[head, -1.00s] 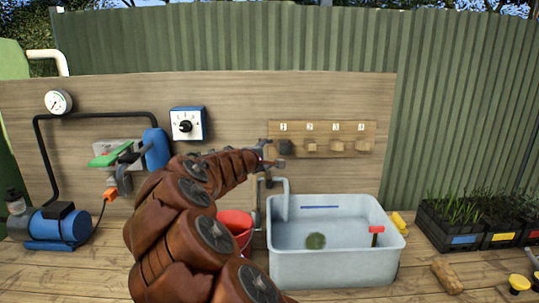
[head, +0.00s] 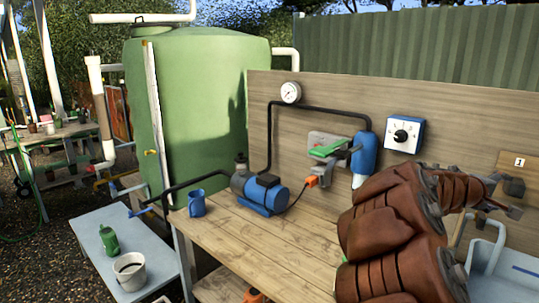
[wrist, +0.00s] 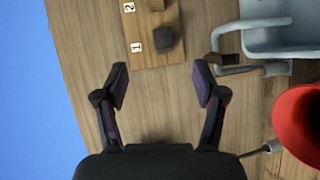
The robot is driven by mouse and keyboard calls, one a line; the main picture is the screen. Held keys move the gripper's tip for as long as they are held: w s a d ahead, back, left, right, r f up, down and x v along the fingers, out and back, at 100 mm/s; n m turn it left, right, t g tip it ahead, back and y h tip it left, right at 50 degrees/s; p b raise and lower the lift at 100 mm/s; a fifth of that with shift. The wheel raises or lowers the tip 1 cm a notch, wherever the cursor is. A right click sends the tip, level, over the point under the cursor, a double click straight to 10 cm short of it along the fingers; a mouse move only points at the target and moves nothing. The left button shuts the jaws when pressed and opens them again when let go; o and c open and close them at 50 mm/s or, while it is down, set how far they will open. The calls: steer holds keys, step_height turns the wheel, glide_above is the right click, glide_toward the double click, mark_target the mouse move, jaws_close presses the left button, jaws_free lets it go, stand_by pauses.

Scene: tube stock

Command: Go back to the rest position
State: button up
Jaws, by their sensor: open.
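My gripper (wrist: 163,85) is open and empty in the wrist view, its two dark fingers spread apart in front of the wooden back panel. In the head view my gripper (head: 497,210) shows small at the right, at the end of my brown-covered arm, near the peg board (head: 515,165) marked 1. In the wrist view a dark block (wrist: 168,39) sits on the board by label 1, beyond the fingers and apart from them.
A pale basin (wrist: 285,35) and a red bucket (wrist: 302,115) lie to the right in the wrist view. In the head view a blue pump (head: 262,194), a blue mug (head: 196,203) and a green tank (head: 205,110) stand left of my arm. The bench front is clear.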

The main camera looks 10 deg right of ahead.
steer(key=s+a+f+m+g+y, duration=0.1)
steer(key=s+a+f+y, duration=0.3)
steer(key=a, duration=0.9)
steer(key=s+a+f+m+g+y, duration=0.1)
steer(key=s+a+f+y, duration=0.3)
steer(key=s+a+f, duration=0.3)
steer(key=s+a+f+m+y, duration=0.1)
steer(key=s+a+f+y, duration=0.3)
steer(key=s+a, duration=0.5)
steer(key=a+f, duration=0.2)
steer(key=a, duration=0.8)
steer(key=shift+s+a+f+g+y, duration=0.25)
steer(key=shift+s+f+g+y, duration=0.05)
steer(key=shift+s+g, duration=0.1)
steer(key=s+a+y, duration=0.1)
steer(key=s+a, duration=0.1)
steer(key=a, duration=0.1)
steer(key=s+a+f+n+g, duration=0.1)
steer(key=s+a, duration=0.1)
steer(key=a, duration=0.1)
steer(key=s+a+f+y, duration=0.1)
steer(key=s+a, duration=0.1)
steer(key=a, duration=0.1)
steer(key=shift+s+a+y, duration=0.2)
steer(key=shift+y, duration=0.1)
